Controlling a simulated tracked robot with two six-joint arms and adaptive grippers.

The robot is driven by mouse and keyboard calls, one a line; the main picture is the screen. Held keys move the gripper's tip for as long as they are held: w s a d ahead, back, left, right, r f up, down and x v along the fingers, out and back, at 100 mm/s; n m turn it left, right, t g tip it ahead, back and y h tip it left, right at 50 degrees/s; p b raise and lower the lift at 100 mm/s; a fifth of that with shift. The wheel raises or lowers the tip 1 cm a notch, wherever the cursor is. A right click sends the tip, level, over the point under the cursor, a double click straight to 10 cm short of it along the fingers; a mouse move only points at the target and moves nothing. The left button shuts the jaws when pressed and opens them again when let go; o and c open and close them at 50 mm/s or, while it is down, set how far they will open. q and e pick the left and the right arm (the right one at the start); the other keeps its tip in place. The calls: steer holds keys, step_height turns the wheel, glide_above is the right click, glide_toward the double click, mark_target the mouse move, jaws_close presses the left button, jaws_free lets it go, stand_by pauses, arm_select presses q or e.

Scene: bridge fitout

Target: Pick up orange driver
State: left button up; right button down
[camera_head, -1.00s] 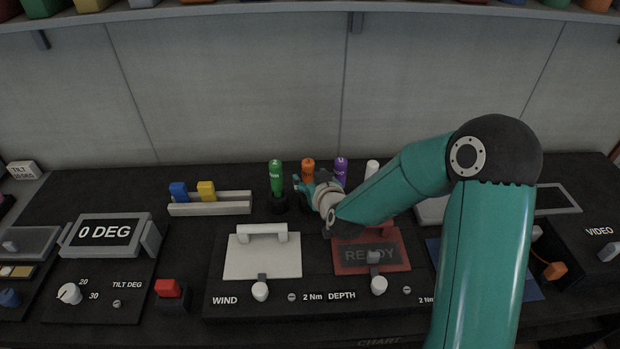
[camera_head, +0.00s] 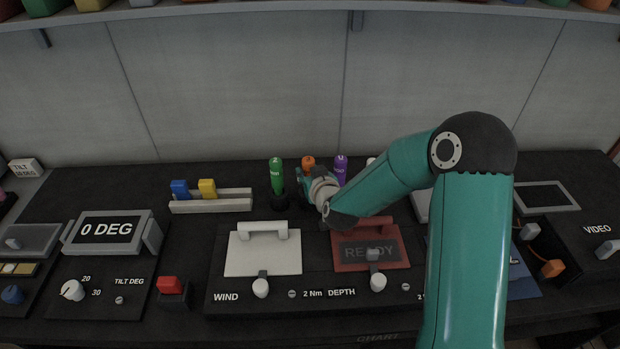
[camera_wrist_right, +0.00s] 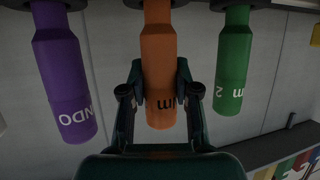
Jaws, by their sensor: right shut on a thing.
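The orange driver (camera_head: 308,162) stands in the row of drivers at the back of the console, partly hidden by my right gripper (camera_head: 306,182). In the right wrist view the orange driver (camera_wrist_right: 160,65) lies between the two fingers of my right gripper (camera_wrist_right: 158,90), which is shut on its handle. In that view the driver's far end still meets a dark holder at the top edge. My left gripper is not in view.
A green driver (camera_head: 276,176) and a purple driver (camera_head: 341,170) stand close on either side. A white-topped driver is partly hidden behind my right arm. A rack with blue and yellow blocks (camera_head: 210,203) is to the left. Panels (camera_head: 262,255) lie in front.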

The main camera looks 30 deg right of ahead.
steer(key=shift+r, duration=0.2)
steer(key=shift+r, duration=0.55)
step_height(320, 180, up, 8)
steer(key=shift+r, duration=0.1)
step_height(320, 180, up, 10)
steer(key=p, duration=0.4)
steer(key=shift+r, duration=0.2)
steer(key=c, duration=1.4)
jaws_free()
jaws_close()
